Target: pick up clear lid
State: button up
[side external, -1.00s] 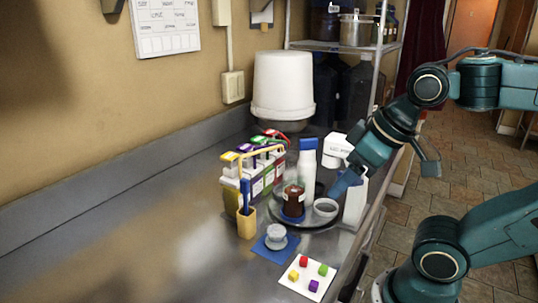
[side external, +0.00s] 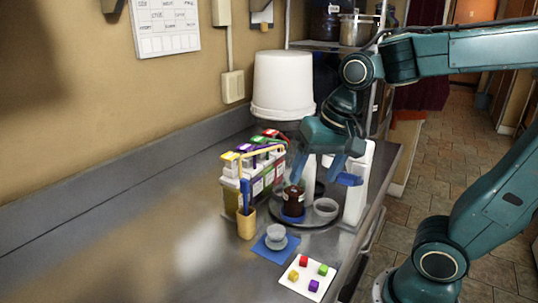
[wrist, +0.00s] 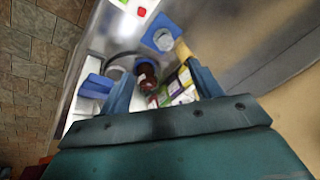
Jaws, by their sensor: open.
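A clear, roundish piece (side external: 276,236), which looks like the clear lid, sits on a blue square mat (side external: 259,248) at the front of the counter; both also show at the top of the wrist view, the clear piece (wrist: 163,40) on its mat (wrist: 152,28). A shallow clear dish (side external: 326,207) stands beside a dark brown jar (side external: 293,203) on a round tray (side external: 312,226). My gripper (side external: 325,172) is open and empty over the tray's back part, apart from the clear piece. In the wrist view the jar (wrist: 146,72) lies between my fingers.
A rack of colour-topped cartons (side external: 240,172) and a yellow holder with a blue item (side external: 246,222) stand left of the tray. A white carton (side external: 357,190) stands at its right. A white card with coloured cubes (side external: 305,278) lies in front. The counter's left is clear.

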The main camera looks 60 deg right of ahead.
jog(key=w+f+m+g, duration=0.3)
jog(key=w+f+m, duration=0.3)
jog(key=w+m, duration=0.3)
jog(key=d+m, duration=0.1)
jog(key=m, duration=0.1)
jog(key=shift+w+f+m, duration=0.3)
jog(key=shift+f, duration=0.05)
jog(key=shift+f, duration=0.1)
send_over(276, 230)
jog(key=shift+w+f, duration=0.1)
jog(key=shift+f, duration=4.15)
jog(key=shift+f, duration=0.1)
jog(key=shift+d+f, duration=0.1)
jog(key=shift+f, duration=2.35)
